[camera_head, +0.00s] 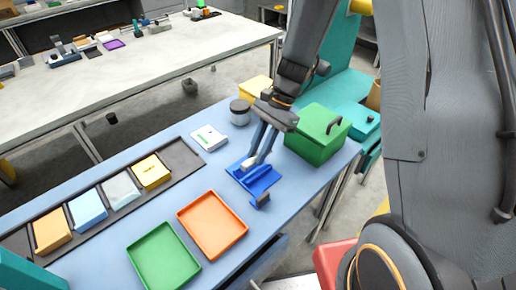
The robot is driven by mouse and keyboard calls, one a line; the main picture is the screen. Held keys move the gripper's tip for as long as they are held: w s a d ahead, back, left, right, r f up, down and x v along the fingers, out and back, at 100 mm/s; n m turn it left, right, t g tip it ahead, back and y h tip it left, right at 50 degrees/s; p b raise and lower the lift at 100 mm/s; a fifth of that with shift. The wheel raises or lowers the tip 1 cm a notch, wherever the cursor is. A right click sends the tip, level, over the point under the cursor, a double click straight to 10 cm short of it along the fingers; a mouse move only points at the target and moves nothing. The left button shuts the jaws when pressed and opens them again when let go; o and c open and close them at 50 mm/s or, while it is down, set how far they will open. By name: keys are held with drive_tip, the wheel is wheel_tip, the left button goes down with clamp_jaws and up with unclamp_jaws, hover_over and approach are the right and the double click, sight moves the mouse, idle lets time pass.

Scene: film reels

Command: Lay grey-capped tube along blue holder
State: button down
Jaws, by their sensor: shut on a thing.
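The blue holder (262,184) lies on the light blue bench top, left of a green box. My gripper (255,162) points down over the holder's back part. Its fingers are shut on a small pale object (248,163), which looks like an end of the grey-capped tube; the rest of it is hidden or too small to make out. It sits at or just above the holder, and I cannot tell if it touches. A small dark blue-grey piece (262,201) stands at the holder's front edge.
The green box (318,135) with a handle stands close on the right. A dark-lidded jar (240,112) and a white box (209,138) stand behind left. Orange (238,243) and green (164,283) trays lie in front left. A dark strip (180,157) holds several coloured blocks.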

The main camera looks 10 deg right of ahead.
drive_tip(key=shift+f, duration=0.5)
drive_tip(key=c, duration=1.5)
unclamp_jaws()
drive_tip(key=shift+b+v, duration=0.8)
drive_tip(key=shift+v, duration=3.2)
drive_tip(key=s+d+n+t+h, duration=0.1)
drive_tip(key=s+d+n, duration=0.1)
drive_tip(key=s+n, duration=0.1)
drive_tip(key=s+d+n+t+h, duration=0.1)
drive_tip(key=s+d+n+h, duration=0.1)
drive_tip(key=s+d+n, duration=0.1)
drive_tip(key=s+d+r+n+t+h, duration=0.1)
drive_tip(key=s+d+n+t+h, duration=0.1)
drive_tip(key=s+n, duration=0.3)
drive_tip(key=shift+d+r, duration=0.1)
drive_tip(key=shift+d, duration=0.2)
